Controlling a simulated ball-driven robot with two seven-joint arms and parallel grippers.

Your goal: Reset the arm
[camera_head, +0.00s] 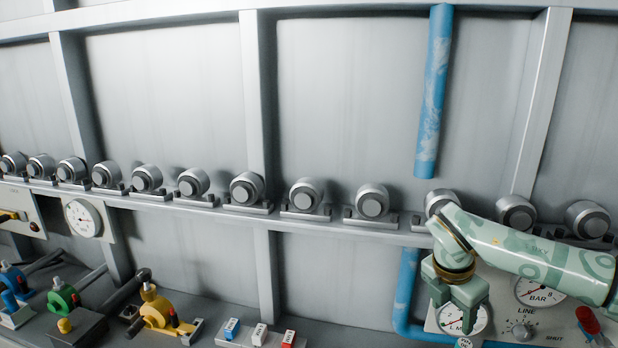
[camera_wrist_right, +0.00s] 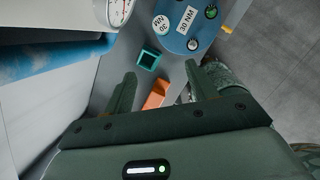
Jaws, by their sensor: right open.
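My right arm comes in from the right in the head view, pale green with darker patches. My right gripper (camera_head: 460,302) points down in front of the gauge panel at the lower right and partly covers a gauge. In the right wrist view its two dark green fingers (camera_wrist_right: 160,88) stand apart with nothing between them at the tips. Beyond the fingers are a teal square socket (camera_wrist_right: 149,58), an orange block (camera_wrist_right: 157,95) and a blue rounded part (camera_wrist_right: 185,22) with round labels. My left gripper is not in view.
Several round metal rollers (camera_head: 305,195) line a grey rail along the wall. A blue pipe (camera_head: 434,95) runs down behind my right arm. Coloured valves, such as a yellow one (camera_head: 158,312), and small labelled blocks (camera_head: 260,333) stand on the lower ledge. The gauge panel (camera_head: 503,300) has a red knob nearby.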

